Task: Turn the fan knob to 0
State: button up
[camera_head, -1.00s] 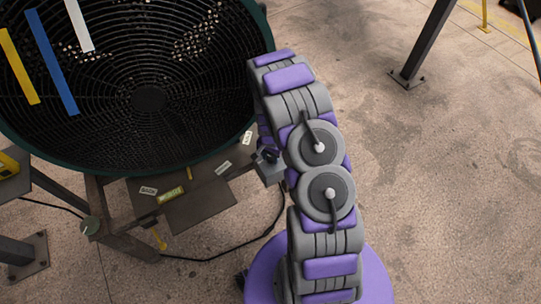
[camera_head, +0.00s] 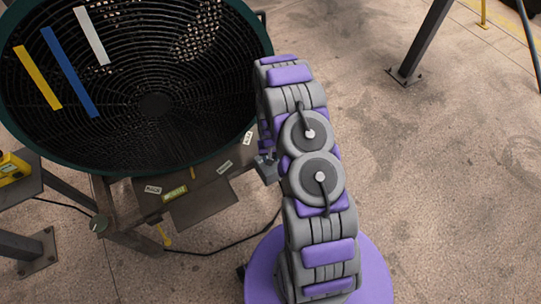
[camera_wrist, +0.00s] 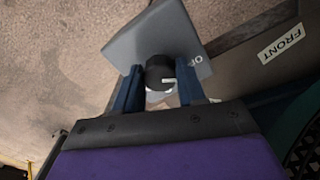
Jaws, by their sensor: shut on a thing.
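In the wrist view, the round black fan knob (camera_wrist: 157,68) with a white pointer mark sits on a tilted grey control box (camera_wrist: 150,36). Part of a printed word, "OF", shows beside the knob; the rest of the dial is hidden. My gripper (camera_wrist: 160,79) has one blue finger on each side of the knob and is shut on it. In the head view, the control box (camera_head: 266,170) shows just left of my arm. There the knob and fingers are hidden. The large dark fan (camera_head: 155,104) with a green rim fills the upper left.
Yellow, blue and white strips (camera_head: 70,72) hang in front of the fan grille. A "FRONT" label (camera_wrist: 282,43) is on the plate near the box. A yellow item (camera_head: 12,168) rests on a stand at far left. Open concrete floor lies to the right.

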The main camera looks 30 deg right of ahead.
jog(key=shift+w+d+r, duration=0.1)
jog(key=shift+w, duration=0.2)
jog(key=o, duration=1.1)
jog(key=shift+s, duration=0.15)
jog(key=shift+c, duration=0.2)
notch_tip(320, 180, up, 17)
jog(key=p, duration=0.2)
jog(key=shift+p, duration=0.35)
jog(key=shift+r, duration=0.15)
